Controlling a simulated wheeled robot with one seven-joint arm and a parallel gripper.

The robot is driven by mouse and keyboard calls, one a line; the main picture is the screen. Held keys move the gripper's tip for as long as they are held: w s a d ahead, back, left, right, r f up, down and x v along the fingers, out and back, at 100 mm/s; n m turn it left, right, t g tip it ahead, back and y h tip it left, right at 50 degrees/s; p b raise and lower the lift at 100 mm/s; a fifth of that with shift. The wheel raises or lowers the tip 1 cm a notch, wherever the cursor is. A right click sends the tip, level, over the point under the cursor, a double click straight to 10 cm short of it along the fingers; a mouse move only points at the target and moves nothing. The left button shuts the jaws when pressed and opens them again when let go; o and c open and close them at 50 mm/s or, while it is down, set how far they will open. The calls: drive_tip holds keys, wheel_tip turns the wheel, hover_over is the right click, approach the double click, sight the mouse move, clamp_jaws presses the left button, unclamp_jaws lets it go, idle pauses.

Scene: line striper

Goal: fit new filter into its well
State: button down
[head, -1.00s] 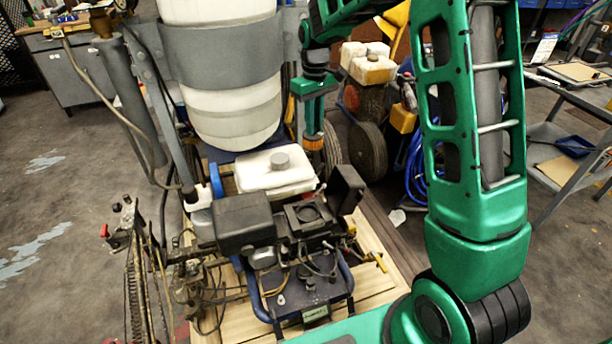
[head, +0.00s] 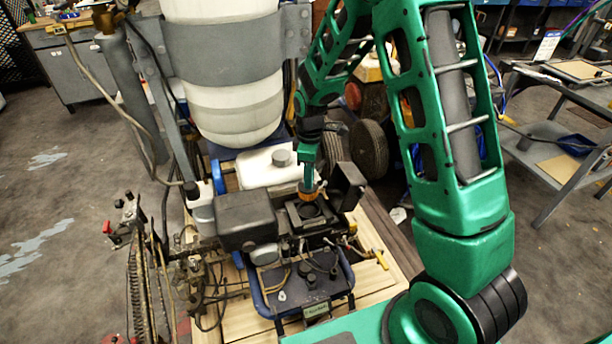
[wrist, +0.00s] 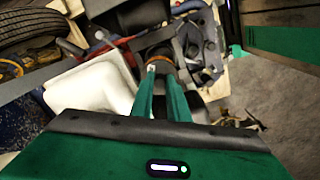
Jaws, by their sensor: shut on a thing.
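My gripper (head: 309,184) points down over the engine and is shut on the new filter (head: 308,194), a small round part with an orange-brown edge. The filter is just above the far edge of the well (head: 309,211), a dark round recess in a square black housing. I cannot tell whether it touches the housing. In the wrist view the two green fingers of my gripper (wrist: 159,72) hold the filter (wrist: 160,55), with the dark housing around and beyond it. The fingers hide part of the filter there.
A black flap (head: 348,183) stands up just right of the well. A black box (head: 246,219) lies left of it, and a white fuel tank (head: 268,169) behind it. A large white drum (head: 222,90) rises at the back. A yellow-handled lever (head: 381,259) is at front right.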

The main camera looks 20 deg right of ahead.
drive_tip(key=shift+f, duration=2.7)
drive_tip(key=shift+s+d, duration=0.1)
drive_tip(key=shift+f, duration=1.45)
idle(0.6)
drive_tip(key=c, duration=1.3)
unclamp_jaws()
drive_tip(key=shift+r, duration=0.1)
drive_tip(key=shift+r, duration=3.4)
